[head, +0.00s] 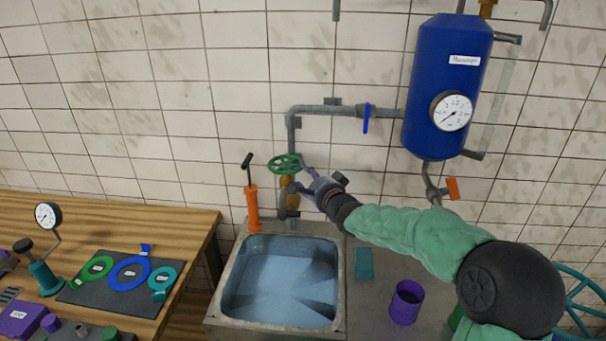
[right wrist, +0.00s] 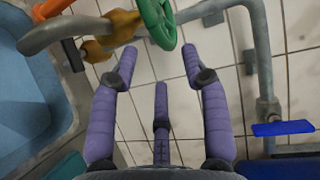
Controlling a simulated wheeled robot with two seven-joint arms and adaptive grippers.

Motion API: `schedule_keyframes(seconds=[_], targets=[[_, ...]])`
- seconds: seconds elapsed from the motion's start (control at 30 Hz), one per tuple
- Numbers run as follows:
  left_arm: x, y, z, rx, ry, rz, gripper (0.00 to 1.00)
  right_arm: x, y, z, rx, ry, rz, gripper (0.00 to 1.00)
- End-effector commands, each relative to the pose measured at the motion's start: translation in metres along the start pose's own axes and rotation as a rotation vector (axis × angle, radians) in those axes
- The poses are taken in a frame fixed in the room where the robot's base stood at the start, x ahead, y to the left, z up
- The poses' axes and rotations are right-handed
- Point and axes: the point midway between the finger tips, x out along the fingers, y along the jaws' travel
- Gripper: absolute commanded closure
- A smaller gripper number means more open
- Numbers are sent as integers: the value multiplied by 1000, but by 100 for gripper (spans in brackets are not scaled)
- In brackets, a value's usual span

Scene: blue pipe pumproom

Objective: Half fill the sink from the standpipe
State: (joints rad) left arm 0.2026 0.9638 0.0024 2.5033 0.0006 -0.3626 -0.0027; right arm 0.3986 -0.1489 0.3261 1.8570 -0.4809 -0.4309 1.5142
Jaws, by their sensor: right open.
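The green handwheel (head: 285,164) sits on the brass-bodied standpipe (head: 289,190) behind the sink (head: 338,290). The sink's inside looks pale blue with streaks; I cannot tell the water level. My right gripper (head: 308,174) is just right of the handwheel, open and empty, its fingers pointing toward the wheel. In the right wrist view the open fingers (right wrist: 160,58) spread below the green wheel (right wrist: 170,28), apparently apart from it. The curved grey spout (right wrist: 42,36) reaches over the sink's edge. My left gripper is out of view.
An orange hand pump (head: 252,205) stands left of the standpipe. A blue lever (head: 366,118) is on the pipe leading to the blue tank (head: 447,85) with a gauge. A purple cup (head: 406,302) stands right of the sink. A wooden bench (head: 180,222) holds flanges and tools.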

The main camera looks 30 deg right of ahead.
Motion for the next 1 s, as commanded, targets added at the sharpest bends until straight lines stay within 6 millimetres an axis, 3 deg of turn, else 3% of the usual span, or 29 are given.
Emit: schedule_keyframes(seconds=[0.2, 0.4, 1.0], targets=[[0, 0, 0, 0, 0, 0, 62, -36, 0, -1, 0, 2, -1, 54], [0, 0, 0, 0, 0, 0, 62, -53, 0, 0, 0, 1, 0, 54], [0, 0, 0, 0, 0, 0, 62, -57, 0, 0, 0, 0, 0, 54]])
